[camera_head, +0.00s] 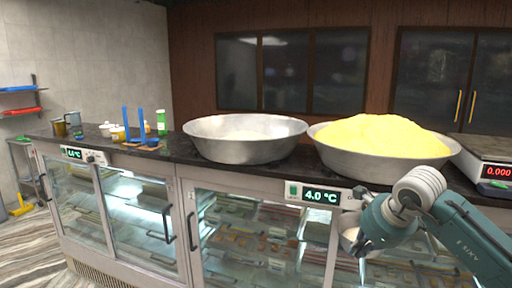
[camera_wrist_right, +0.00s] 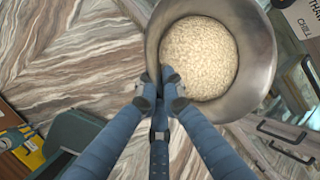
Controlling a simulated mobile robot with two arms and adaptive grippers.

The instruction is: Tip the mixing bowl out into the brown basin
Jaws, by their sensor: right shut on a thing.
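The mixing bowl (camera_head: 349,236) is a metal bowl in front of the glass counter, below the counter top, partly hidden by my gripper in the head view. In the right wrist view the bowl (camera_wrist_right: 257,62) is seen from above, with pale beige grainy contents (camera_wrist_right: 200,57) covering its bottom. My right gripper (camera_head: 361,243) is shut on its near rim; its fingers show in the wrist view (camera_wrist_right: 165,88). I make out no clearly brown basin. My left gripper is not in view.
On the dark counter top (camera_head: 175,152) stand a wide silvery basin (camera_head: 240,152) with a little pale content and another (camera_head: 385,166) heaped with yellow food. A scale (camera_head: 488,160) is at the right. Cups, a green-white bottle (camera_head: 161,122) and blue posts (camera_head: 126,124) are at the left.

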